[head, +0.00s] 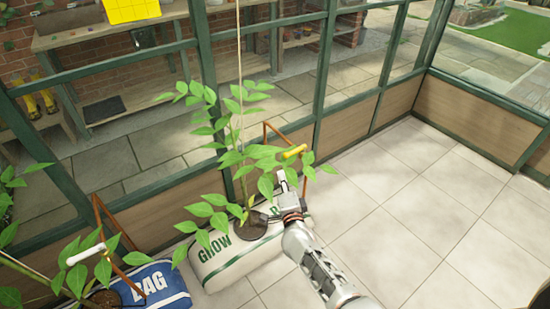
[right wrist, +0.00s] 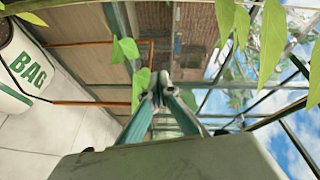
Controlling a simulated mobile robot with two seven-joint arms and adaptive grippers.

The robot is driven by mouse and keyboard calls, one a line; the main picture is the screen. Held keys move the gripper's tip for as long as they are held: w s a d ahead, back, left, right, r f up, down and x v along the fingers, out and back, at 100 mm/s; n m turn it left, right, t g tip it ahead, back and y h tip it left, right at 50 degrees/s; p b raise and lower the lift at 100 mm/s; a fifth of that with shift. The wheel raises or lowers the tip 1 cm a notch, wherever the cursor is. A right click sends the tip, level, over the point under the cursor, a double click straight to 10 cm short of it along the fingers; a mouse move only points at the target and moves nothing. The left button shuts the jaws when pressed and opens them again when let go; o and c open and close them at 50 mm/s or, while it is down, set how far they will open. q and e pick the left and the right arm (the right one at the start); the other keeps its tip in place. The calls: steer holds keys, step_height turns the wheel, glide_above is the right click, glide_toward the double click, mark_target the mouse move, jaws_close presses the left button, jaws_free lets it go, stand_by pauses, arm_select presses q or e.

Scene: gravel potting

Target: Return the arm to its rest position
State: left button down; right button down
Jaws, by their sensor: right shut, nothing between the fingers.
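My right arm comes in from the lower right of the head view, and my right gripper (head: 286,187) is among the leaves of the plant, above the right end of the white grow bag (head: 222,262). In the right wrist view the fingertips of my right gripper (right wrist: 163,80) are together with nothing between them. Green leaves hang close by; I cannot tell whether they touch the fingers. The plant (head: 232,160) rises from a dark opening in the bag along a pale string. My left gripper is not in view.
A copper-coloured frame with a yellow grip (head: 294,152) stands just beyond my right gripper. A blue bag (head: 155,286) and a white grip (head: 86,254) are at the lower left. Green-framed glass walls stand behind. The tiled floor (head: 440,235) at right is clear.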

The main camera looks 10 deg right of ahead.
steer(key=shift+s, duration=0.1)
arm_select(q)
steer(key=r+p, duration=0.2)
steer(key=p, duration=0.1)
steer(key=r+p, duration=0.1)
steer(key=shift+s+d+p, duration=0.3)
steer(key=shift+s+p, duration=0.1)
arm_select(e)
steer(key=s+d+f+n+g+y, duration=0.1)
steer(key=s+d+n+g, duration=0.1)
steer(key=s+n, duration=0.8)
steer(key=s+d+f+n+g+y, duration=0.2)
steer(key=s+n, duration=0.8)
steer(key=s, duration=1.8)
steer(key=g, duration=0.2)
steer(key=shift+n+g, duration=0.3)
steer(key=shift+g, duration=0.1)
steer(key=shift+f, duration=0.1)
